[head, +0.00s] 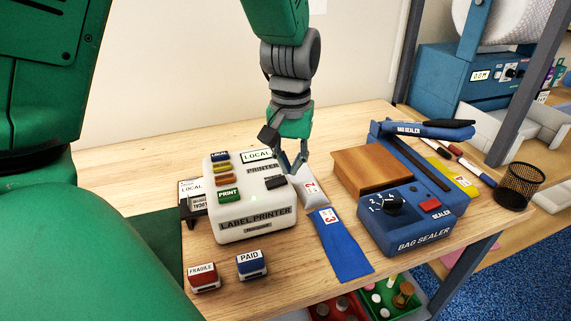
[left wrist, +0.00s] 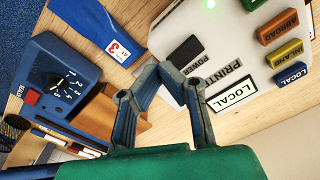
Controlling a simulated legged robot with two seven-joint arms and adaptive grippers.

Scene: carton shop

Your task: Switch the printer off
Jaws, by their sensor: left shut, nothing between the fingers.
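The white label printer (head: 254,225) stands on the wooden bench in the head view. Its black power switch (head: 275,182) is on the right of its top, and the switch also shows in the left wrist view (left wrist: 186,52) beside the word POWER. A green light (left wrist: 210,3) glows on the printer. The display (head: 257,156) reads LOCAL. My left gripper (head: 291,168) is shut and empty, fingers pointing down, just behind and right of the switch. In the left wrist view its fingertips (left wrist: 160,70) appear close to the switch; contact cannot be told. My right gripper is out of view.
A blue bag sealer (head: 408,228) with a wooden block (head: 370,171) stands right of the printer. A blue bag (head: 342,248) and a grey bag (head: 312,192) lie between them. FRAGILE (head: 203,278) and PAID (head: 251,265) stamps sit in front. A pen cup (head: 519,186) stands right.

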